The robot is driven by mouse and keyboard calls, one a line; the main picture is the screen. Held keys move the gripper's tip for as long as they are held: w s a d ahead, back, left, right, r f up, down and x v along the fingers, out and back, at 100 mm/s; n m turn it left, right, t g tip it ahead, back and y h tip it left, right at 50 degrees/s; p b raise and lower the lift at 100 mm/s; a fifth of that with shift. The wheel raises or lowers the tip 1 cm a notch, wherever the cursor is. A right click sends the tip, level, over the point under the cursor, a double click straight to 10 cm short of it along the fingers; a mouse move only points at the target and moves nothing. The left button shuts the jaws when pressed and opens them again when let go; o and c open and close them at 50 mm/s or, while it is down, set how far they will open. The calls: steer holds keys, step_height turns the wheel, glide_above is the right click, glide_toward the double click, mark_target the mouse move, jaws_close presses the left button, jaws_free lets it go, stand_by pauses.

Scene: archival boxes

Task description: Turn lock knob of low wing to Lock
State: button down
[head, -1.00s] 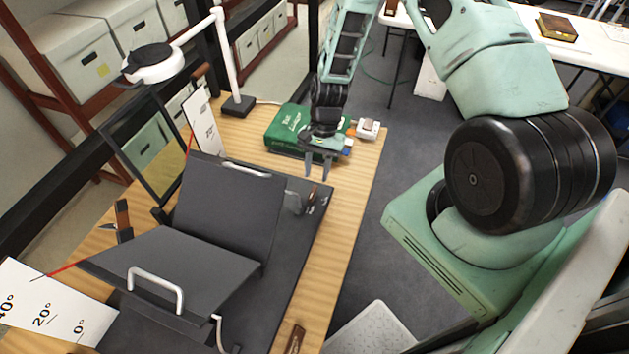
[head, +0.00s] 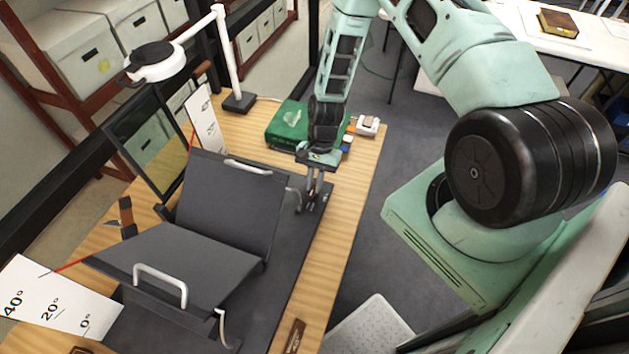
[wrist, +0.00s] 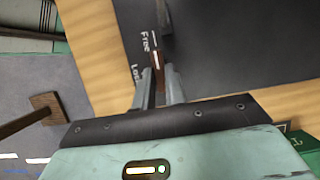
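The dark grey cradle has a raised wing (head: 228,205) at the back and a lower, flatter wing (head: 185,255) in front, each with a pale handle. My gripper (head: 312,200) points down at the cradle's far right corner. In the wrist view, a small brown knob (wrist: 159,76) shows between my gripper's fingertips (wrist: 160,82). White "Free" (wrist: 150,41) and "Lock" (wrist: 137,74) labels stand beside it, "Lock" partly covered by a finger. A white line shows near the knob. The fingers are close around the knob, but I cannot tell whether they touch it.
A green box (head: 287,125) and small blocks (head: 347,142) lie behind my gripper. A white lamp (head: 160,62) reaches over the left side. Angle cards (head: 55,305) stand beside the cradle. The table's right strip (head: 350,190) is mostly clear.

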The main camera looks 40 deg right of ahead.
steer(key=shift+w+n+b, duration=0.1)
steer(key=shift+n+b, duration=0.2)
steer(key=n+b, duration=0.1)
steer(key=n+g+b, duration=0.1)
steer(key=shift+w+a+f+n+h, duration=0.1)
steer(key=shift+a+n+h, duration=0.05)
steer(key=shift+n+h, duration=0.25)
steer(key=n+h+b, duration=0.1)
steer(key=n, duration=0.1)
steer(key=n+g+h+b, duration=0.1)
steer(key=n, duration=0.2)
steer(key=shift+w+a+n+b, duration=0.1)
steer(key=shift+a+n+b, duration=0.1)
steer(key=shift+n+b, duration=0.15)
steer(key=n+h+b, duration=0.1)
steer(key=n, duration=0.3)
steer(key=shift+a+h+b, duration=0.2)
steer(key=shift+h+b, duration=0.15)
steer(key=shift+h, duration=0.05)
steer(key=n+h+b, duration=0.1)
steer(key=n, duration=0.3)
steer(key=shift+a+n+t, duration=0.15)
steer(key=shift+n+t, duration=0.1)
steer(key=shift+t, duration=0.05)
steer(key=shift+n+h, duration=0.3)
steer(key=c, duration=1.4)
jaws_free()
steer(key=shift+c, duration=0.2)
